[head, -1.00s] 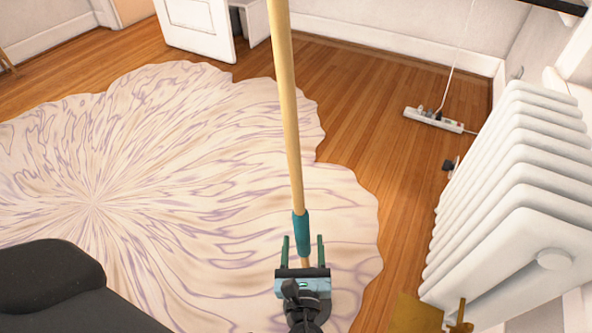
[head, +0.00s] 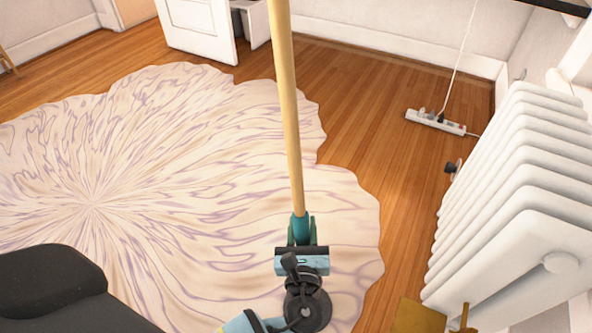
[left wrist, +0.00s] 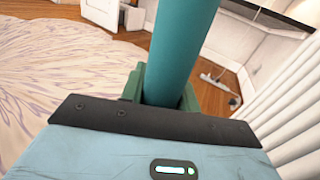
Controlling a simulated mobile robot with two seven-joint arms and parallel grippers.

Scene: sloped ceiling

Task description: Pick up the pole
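The pole (head: 289,110) is a long pale wooden shaft with a teal sleeve at its lower end. It stands upright, slightly tilted, in the middle of the head view, and its top runs out of the frame. My left gripper (head: 302,233) is at the teal sleeve, with its green fingers pressed in on both sides. In the left wrist view the teal sleeve (left wrist: 182,50) sits between the fingers of the left gripper (left wrist: 160,85), which is shut on it. The pole's lower end is hidden behind the gripper. My right gripper is not in view.
A white radiator (head: 515,195) stands close on the right. A patterned rug (head: 160,180) covers much of the wooden floor (head: 385,105). A white power strip (head: 436,122) with a cord lies near the back right wall. A white door (head: 197,28) is at the back.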

